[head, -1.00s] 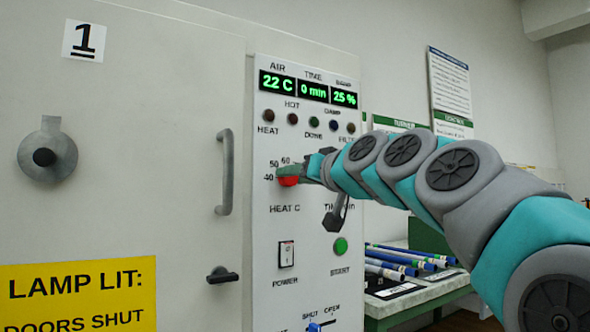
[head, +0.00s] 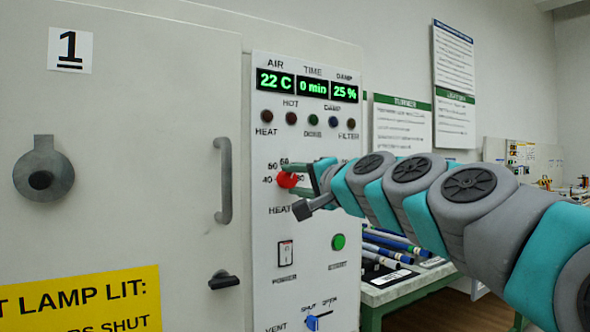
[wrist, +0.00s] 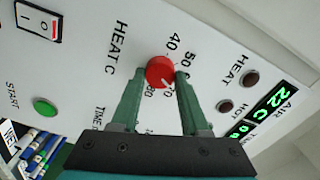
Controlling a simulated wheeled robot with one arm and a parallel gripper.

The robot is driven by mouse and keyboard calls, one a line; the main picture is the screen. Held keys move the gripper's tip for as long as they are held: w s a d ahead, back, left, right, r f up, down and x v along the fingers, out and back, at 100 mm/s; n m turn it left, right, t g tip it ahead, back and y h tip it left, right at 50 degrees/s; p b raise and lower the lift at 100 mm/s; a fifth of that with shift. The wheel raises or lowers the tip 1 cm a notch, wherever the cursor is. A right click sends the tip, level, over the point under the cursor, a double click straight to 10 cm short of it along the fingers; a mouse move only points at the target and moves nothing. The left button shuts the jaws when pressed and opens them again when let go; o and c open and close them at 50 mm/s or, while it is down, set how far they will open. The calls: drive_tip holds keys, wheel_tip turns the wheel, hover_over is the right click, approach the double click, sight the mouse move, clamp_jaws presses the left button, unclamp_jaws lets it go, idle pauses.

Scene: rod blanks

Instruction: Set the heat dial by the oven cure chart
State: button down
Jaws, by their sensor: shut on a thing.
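The red heat dial (head: 287,180) sits on the white oven panel (head: 268,230), above its HEAT C label, with a printed scale around it. In the wrist view the red dial (wrist: 160,71) is between the fingertips of my gripper (wrist: 161,80). The gripper is shut on the dial, one green finger on each side. In the wrist view the numbers 40, 50, 70 and 80 show around the dial; its pointer is hard to make out but seems to face near 70. In the head view my gripper (head: 300,178) reaches the dial from the right.
The display (head: 307,87) reads 22 C, 0 min and 25 %. Below the dial are the power switch (head: 285,254), green start button (head: 338,242) and blue vent lever (head: 312,323). Wall charts (head: 402,125) hang at right, above a table with rods (head: 395,243).

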drive_tip(key=m, duration=0.6)
drive_tip(key=shift+f+m, duration=0.15)
drive_tip(key=shift+m, duration=0.15)
drive_tip(key=m, duration=0.6)
drive_tip(key=shift+f, duration=0.1)
idle(0.3)
drive_tip(key=shift+c, duration=2)
unclamp_jaws()
drive_tip(key=shift+s, duration=0.15)
drive_tip(key=v, duration=0.7)
drive_tip(key=shift+s+d, duration=0.25)
